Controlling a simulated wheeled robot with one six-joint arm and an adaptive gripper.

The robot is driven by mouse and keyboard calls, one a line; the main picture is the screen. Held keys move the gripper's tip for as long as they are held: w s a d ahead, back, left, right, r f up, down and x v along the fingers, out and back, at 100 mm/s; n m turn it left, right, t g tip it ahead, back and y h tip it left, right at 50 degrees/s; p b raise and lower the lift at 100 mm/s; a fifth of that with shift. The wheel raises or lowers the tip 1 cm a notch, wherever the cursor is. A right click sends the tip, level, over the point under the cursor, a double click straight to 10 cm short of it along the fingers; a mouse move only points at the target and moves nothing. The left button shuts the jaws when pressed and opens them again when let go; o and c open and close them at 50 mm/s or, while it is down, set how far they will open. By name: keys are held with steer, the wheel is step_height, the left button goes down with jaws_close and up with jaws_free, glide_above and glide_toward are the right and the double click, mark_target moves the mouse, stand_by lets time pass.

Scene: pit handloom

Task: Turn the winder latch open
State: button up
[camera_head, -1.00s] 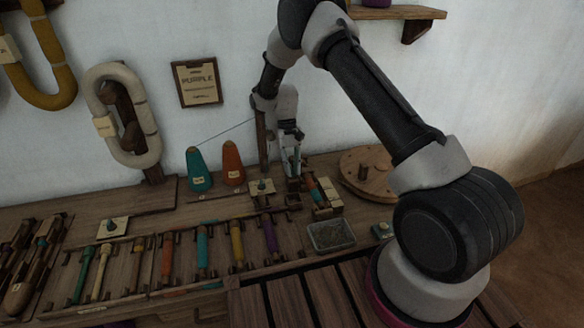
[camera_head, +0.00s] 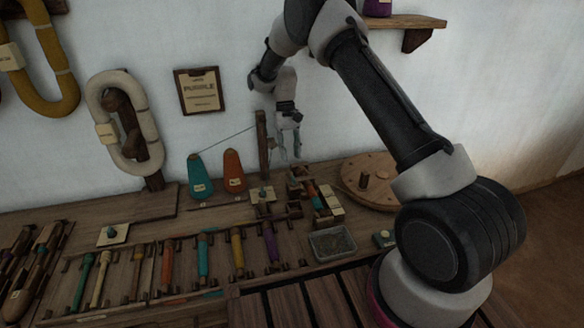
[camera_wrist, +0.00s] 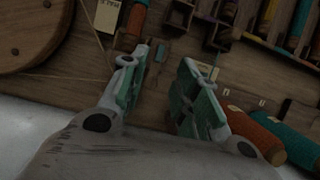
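The bobbin winder (camera_head: 299,186) is a small dark wooden assembly at the back of the bench, just right of a thin upright post (camera_head: 262,145). Its latch is too small to make out surely in the head view. In the wrist view a small greyish piece (camera_wrist: 160,53), possibly the latch, lies beyond and between the fingertips. My gripper (camera_head: 290,154) points down above the winder, apart from it. In the wrist view my gripper (camera_wrist: 160,75) has its two green-padded fingers spread with nothing between them.
Teal (camera_head: 198,177) and orange (camera_head: 234,172) thread cones stand left of the post; a thread runs from the teal one to it. A round wooden wheel (camera_head: 385,180) is at right, a grey tray (camera_head: 332,243) in front. Racked coloured bobbins (camera_head: 203,257) lie left.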

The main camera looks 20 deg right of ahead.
steer(key=v, duration=0.3)
steer(key=shift+w+r, duration=0.2)
steer(key=shift+r, duration=0.1)
steer(key=s+d+f, duration=0.1)
steer(key=s+f, duration=0.1)
steer(key=s, duration=0.2)
steer(key=s+d+r+t, duration=0.3)
steer(key=s+d+r, duration=0.1)
steer(key=s+r, duration=0.5)
steer(key=s+d+r+t, duration=0.3)
steer(key=s+d+r, duration=0.2)
steer(key=s+r, duration=0.5)
steer(key=s+d+r+t, duration=0.2)
steer(key=s+d+r, duration=0.3)
steer(key=s+r, duration=0.5)
steer(key=s, duration=0.6)
steer(key=shift+t, duration=0.4)
steer(key=shift+o, duration=0.3)
steer(key=shift+s, duration=0.1)
